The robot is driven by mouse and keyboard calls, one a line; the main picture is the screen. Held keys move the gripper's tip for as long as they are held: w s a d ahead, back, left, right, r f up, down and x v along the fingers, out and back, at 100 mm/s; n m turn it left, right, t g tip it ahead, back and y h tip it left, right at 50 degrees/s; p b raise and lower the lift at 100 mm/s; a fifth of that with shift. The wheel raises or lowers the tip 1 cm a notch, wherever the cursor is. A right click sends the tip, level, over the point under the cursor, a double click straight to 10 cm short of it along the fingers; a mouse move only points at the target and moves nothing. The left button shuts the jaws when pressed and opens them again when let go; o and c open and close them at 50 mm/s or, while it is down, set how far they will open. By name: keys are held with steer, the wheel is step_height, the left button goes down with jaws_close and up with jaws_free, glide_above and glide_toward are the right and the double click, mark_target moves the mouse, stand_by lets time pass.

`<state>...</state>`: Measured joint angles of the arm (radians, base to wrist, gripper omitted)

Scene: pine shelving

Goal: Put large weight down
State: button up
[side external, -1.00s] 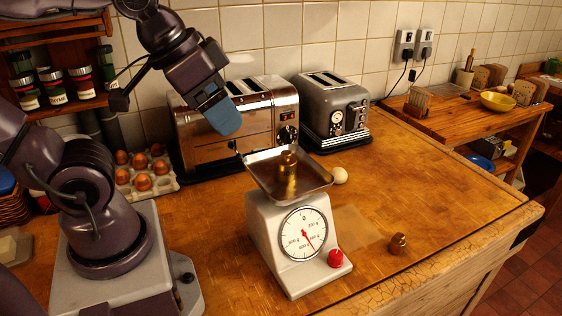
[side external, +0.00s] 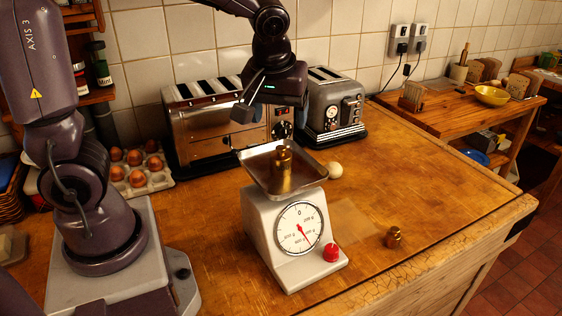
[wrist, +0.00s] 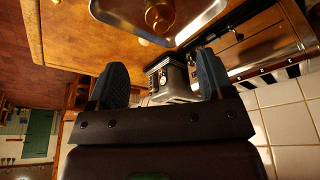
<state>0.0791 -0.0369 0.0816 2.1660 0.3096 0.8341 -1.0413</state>
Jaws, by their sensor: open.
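A large brass weight (side external: 283,176) stands upright in the metal pan (side external: 261,165) of the white kitchen scale (side external: 268,219). The dial's red needle points to the lower right. A smaller brass weight (side external: 394,237) sits on the counter to the right of the scale. My gripper is above and behind the pan in the side view, apart from the large weight; its fingertips are hard to see there. In the wrist view my gripper (wrist: 162,80) has its two blue fingers wide apart with nothing between them. The large weight (wrist: 159,16) and pan (wrist: 205,20) show beyond them.
A chrome toaster (side external: 205,135) and a grey toaster (side external: 334,112) stand behind the scale. An egg tray (side external: 140,176) is at the left, and a white egg (side external: 334,169) lies behind the scale. The wooden counter (side external: 430,180) is clear at the right.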

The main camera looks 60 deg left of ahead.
mark_target(282, 147)
steer(key=x, duration=1.1)
steer(key=shift+s+f, duration=0.2)
steer(key=shift+r, duration=0.1)
jaws_close()
steer(key=shift+r, duration=0.5)
steer(key=v, duration=0.2)
steer(key=shift+w+a+r, duration=0.1)
steer(key=shift+a+r, duration=0.05)
steer(key=shift+r, duration=0.2)
steer(key=s+d+r, duration=0.2)
steer(key=s+r, duration=0.7)
steer(key=s, duration=0.4)
steer(key=shift+s+d+r, duration=0.2)
steer(key=shift+d, duration=0.05)
